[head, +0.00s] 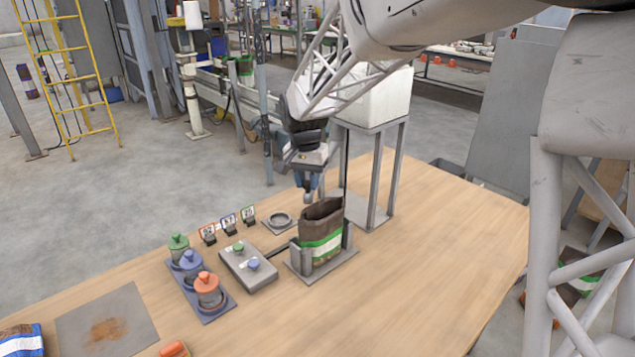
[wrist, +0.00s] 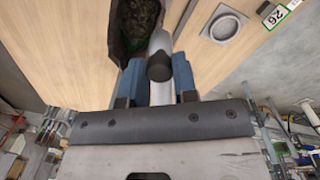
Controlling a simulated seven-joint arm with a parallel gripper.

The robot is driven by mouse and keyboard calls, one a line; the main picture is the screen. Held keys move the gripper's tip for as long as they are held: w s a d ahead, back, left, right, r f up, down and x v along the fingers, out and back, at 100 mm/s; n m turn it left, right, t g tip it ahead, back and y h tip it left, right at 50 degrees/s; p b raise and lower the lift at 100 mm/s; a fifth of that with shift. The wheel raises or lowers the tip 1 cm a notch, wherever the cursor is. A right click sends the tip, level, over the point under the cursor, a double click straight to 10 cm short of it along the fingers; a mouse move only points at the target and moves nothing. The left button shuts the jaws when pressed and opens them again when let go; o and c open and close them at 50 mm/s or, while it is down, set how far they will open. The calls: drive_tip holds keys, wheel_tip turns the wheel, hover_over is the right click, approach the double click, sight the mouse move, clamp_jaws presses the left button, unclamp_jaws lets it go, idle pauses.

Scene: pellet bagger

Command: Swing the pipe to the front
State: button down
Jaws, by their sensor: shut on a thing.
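My gripper (head: 307,189) is above the table, close to the far side of the open bag. In the wrist view its two blue fingers (wrist: 158,80) are shut on a light grey pipe (wrist: 160,41) with a dark end piece. In the head view my arm and gripper hide most of the pipe. The brown bag (head: 321,239) with a green and white band stands upright in a grey holder (head: 304,277). Its dark open mouth (wrist: 135,22) lies just left of the pipe in the wrist view.
A white hopper box (head: 384,96) stands on a grey frame (head: 386,176) behind the bag. The table's right side (head: 440,260) is clear.

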drive_tip(key=w+a+m, duration=1.1)
drive_tip(key=w, duration=0.3)
drive_tip(key=shift+m, duration=0.4)
drive_tip(key=c, duration=0.9)
unclamp_jaws()
drive_tip(key=shift+r, duration=0.2)
drive_tip(key=shift+w+r, duration=0.1)
drive_tip(key=shift+r, duration=3.65)
